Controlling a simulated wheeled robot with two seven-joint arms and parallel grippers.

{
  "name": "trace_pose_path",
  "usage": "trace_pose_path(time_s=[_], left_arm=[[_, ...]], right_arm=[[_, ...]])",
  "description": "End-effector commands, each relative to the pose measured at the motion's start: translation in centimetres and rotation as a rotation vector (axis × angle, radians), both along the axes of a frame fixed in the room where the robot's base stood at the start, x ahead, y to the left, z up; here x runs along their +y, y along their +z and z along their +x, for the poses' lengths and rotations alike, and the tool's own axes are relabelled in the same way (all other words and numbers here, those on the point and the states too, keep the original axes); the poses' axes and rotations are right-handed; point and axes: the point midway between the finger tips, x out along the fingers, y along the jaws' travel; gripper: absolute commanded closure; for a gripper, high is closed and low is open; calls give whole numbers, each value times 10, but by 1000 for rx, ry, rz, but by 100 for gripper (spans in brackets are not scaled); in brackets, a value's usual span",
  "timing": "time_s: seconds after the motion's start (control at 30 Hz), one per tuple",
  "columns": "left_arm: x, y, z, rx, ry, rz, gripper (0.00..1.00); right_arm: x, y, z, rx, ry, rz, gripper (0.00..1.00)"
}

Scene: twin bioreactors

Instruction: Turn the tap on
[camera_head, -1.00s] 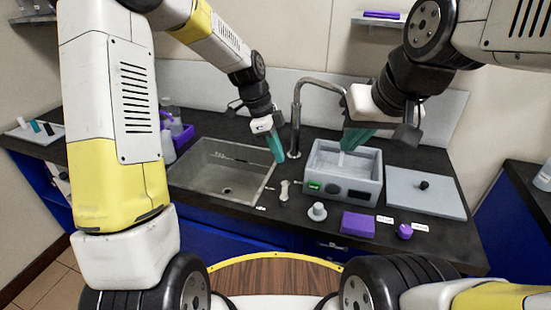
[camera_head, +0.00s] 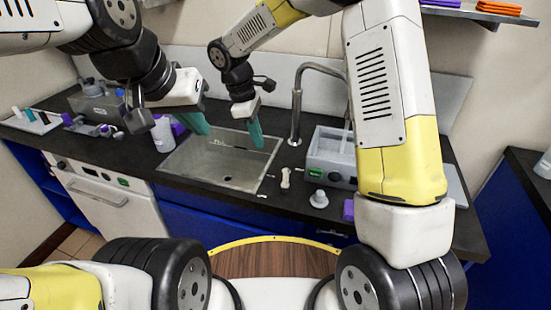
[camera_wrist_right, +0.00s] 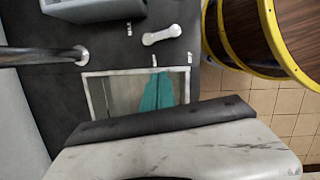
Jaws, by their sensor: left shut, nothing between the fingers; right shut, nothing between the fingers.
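The tap (camera_head: 296,105) is a tall grey pipe at the right back of the sink (camera_head: 222,160), bending right at its top. It also shows in the right wrist view (camera_wrist_right: 45,56) at the left. No water is visible. My right gripper (camera_head: 256,139) has shut, empty teal fingers. It hangs over the right part of the sink, left of the tap and apart from it. In the right wrist view its fingers (camera_wrist_right: 157,92) show against the basin. My left gripper (camera_head: 198,124), shut and empty, is near the sink's back left corner.
A grey device with a basin (camera_head: 330,150) stands right of the tap, partly behind my right arm. A white bottle (camera_head: 162,134) stands left of the sink.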

Motion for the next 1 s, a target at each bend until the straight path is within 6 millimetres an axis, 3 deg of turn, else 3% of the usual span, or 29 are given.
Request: trace_pose_path(time_s=[0.13, 0.37, 0.73, 1.0], left_arm=[[3, 0, -9, -10, 58, -37, 100], [3, 0, -10, -10, 66, -42, 100], [3, 0, -9, -10, 64, -41, 100], [3, 0, -9, -11, 65, -41, 100]], right_arm=[[11, -15, 3, 24, 48, -14, 100], [4, -41, 2, 29, 51, -17, 100], [-15, -116, -1, 30, 50, -16, 100], [-49, -112, -3, 25, 49, -14, 100]])
